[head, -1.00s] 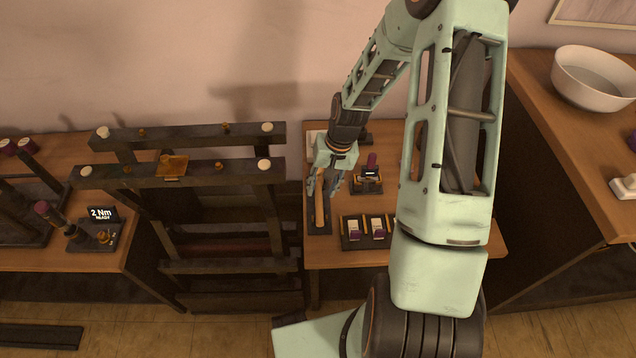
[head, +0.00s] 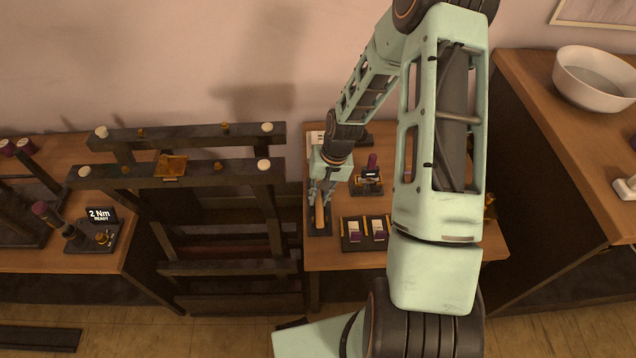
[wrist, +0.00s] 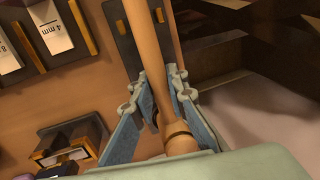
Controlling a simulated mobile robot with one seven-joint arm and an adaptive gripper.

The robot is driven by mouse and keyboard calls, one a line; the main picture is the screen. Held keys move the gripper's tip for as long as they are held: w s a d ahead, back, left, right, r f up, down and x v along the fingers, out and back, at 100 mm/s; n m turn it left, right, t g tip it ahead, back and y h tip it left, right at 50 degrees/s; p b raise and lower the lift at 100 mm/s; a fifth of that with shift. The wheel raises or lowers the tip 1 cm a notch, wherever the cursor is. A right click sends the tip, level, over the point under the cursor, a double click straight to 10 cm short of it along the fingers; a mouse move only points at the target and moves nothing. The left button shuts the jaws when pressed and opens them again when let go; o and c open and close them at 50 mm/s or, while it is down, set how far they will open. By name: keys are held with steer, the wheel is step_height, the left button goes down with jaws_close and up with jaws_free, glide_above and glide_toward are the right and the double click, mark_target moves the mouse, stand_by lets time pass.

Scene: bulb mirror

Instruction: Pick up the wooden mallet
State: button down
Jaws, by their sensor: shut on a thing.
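The wooden mallet's pale handle (head: 320,215) shows in the head view on a narrow dark tray (head: 319,232) at the left edge of the middle table. In the wrist view the mallet (wrist: 148,50) runs up between the fingers, with a thicker wooden part with a dark ring near the palm. My gripper (head: 319,198) points down over the tray. In the wrist view my gripper (wrist: 160,108) has its blue-grey fingers on both sides of the handle, shut on it. Whether the mallet touches the tray cannot be told.
A dark holder with labelled white blocks (head: 366,234) stands right of the mallet. A small stand with a purple-topped piece (head: 371,170) is behind it. A dark frame rack (head: 215,228) stands close on the left. A white bowl (head: 597,78) is on the right table.

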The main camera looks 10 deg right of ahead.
mark_target(319, 195)
steer(key=shift+r, duration=0.15)
steer(key=shift+r, duration=0.25)
step_height(319, 195, up, 2)
steer(key=shift+r+p, duration=0.1)
steer(key=shift+p, duration=0.25)
steer(key=s+d+r+p, duration=0.3)
steer(key=s+d+r, duration=0.2)
steer(key=s+r, duration=0.5)
steer(key=s, duration=0.3)
steer(key=c, duration=2.5)
jaws_free()
steer(key=shift+d, duration=0.1)
jaws_close()
steer(key=shift+w, duration=0.1)
